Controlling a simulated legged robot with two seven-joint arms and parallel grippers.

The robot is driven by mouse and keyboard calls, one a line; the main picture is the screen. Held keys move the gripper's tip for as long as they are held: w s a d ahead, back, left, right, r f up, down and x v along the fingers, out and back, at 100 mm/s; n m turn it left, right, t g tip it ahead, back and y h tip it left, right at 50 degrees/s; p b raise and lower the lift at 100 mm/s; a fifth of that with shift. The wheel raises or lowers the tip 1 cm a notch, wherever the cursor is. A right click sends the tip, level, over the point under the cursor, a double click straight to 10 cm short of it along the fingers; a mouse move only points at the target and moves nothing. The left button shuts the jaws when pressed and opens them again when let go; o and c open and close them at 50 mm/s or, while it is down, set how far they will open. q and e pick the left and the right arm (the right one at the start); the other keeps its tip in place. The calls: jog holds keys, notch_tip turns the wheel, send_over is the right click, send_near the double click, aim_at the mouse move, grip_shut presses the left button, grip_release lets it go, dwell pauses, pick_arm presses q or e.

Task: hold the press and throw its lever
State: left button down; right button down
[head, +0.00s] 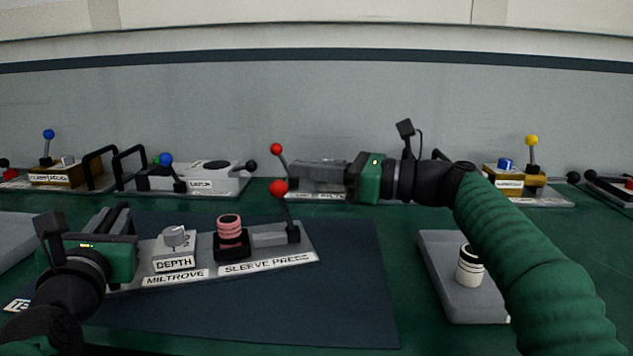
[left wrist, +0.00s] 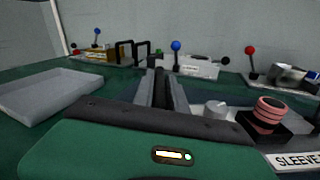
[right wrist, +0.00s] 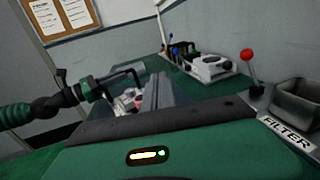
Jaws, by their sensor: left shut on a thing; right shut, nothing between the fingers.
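The sleeve press (head: 292,258) is a grey plate with "SLEEVE PRESS" and "MILTROVE" labels, a DEPTH knob (head: 174,236) and a pink ribbed sleeve (head: 229,228) in a black holder. Its lever (head: 279,187) stands up at the right end with a red ball on top. My left gripper (head: 118,212) is shut on a dark bar at the press's left end; the bar also shows between the fingers in the left wrist view (left wrist: 159,88). My right gripper (head: 300,171) is shut and empty, its fingers pointing left, just behind and right of the red ball in the picture.
Behind stand another red-ball device (head: 276,148), a blue-ball device (head: 166,160) with black handles, and a yellow-ball device (head: 532,141). A grey tray (head: 445,255) with a white-and-black cylinder (head: 469,266) lies right. The dark mat (head: 350,290) is clear in front of the press.

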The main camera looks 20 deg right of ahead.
pick_arm(q)
jog(key=shift+f, duration=0.3)
pick_arm(e)
jog(key=v, duration=1.2)
jog(key=shift+f, duration=0.1)
pick_arm(q)
jog(key=c, duration=1.3)
grip_release()
jog(key=shift+w+r, duration=0.1)
jog(key=shift+r, duration=0.1)
pick_arm(e)
jog(key=shift+w, duration=0.1)
pick_arm(q)
jog(key=shift+r+p, duration=2.15)
jog(key=shift+r, duration=0.5)
pick_arm(e)
notch_tip(320, 180, up, 4)
jog(key=shift+r, duration=0.1)
pick_arm(q)
jog(key=shift+f, duration=0.15)
